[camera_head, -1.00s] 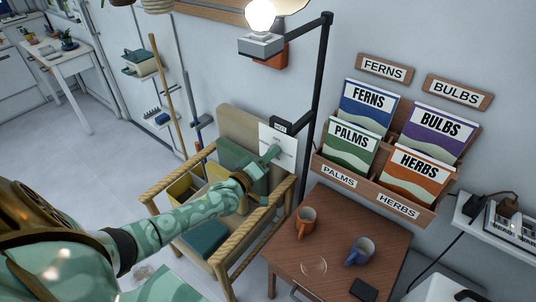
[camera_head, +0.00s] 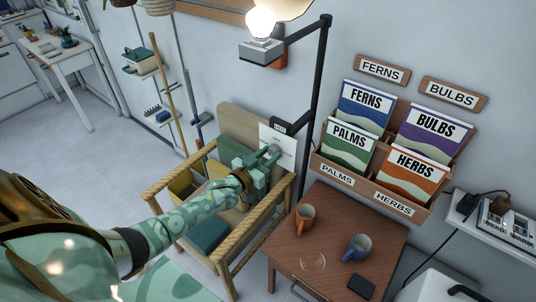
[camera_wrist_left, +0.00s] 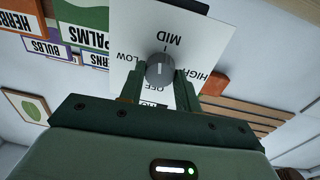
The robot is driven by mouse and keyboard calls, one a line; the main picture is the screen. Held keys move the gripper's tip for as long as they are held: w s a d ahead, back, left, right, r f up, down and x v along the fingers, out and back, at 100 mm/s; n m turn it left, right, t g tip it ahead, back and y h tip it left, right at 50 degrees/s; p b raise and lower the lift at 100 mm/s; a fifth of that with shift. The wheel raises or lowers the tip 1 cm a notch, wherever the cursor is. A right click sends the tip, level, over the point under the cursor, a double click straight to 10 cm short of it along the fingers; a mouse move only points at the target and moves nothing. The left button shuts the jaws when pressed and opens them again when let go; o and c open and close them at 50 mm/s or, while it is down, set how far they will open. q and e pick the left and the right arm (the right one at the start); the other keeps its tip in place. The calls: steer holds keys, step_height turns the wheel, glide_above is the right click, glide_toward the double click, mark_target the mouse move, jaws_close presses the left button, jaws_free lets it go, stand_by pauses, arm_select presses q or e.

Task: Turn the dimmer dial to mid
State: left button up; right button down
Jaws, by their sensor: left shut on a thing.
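The dimmer dial (camera_wrist_left: 160,69) is a round grey knob on a white plate (camera_wrist_left: 205,42). In the wrist view the plate reads MID, LOW, OFF and HIGH around the knob, appearing turned over. A short white mark on the knob runs nearly upright in the picture; I cannot tell for sure which end points. My left gripper (camera_head: 270,152) reaches over the chair to the plate, shut on the dial. Its fingers (camera_wrist_left: 159,86) flank the knob. My right gripper is out of view.
A lit lamp (camera_head: 262,22) hangs from a black post (camera_head: 315,110) right of the plate. The wooden armchair (camera_head: 236,125) stands under my forearm. Seed packets hang at right.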

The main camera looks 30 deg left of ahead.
arm_select(q)
steer(key=shift+s+f+m, duration=0.1)
steer(key=shift+m, duration=1)
steer(key=o, duration=1)
steer(key=s, duration=0.5)
steer(key=s+a+p, duration=0.1)
steer(key=s, duration=0.4)
steer(key=s+a, duration=0.1)
steer(key=s, duration=0.5)
steer(key=shift+p, duration=0.35)
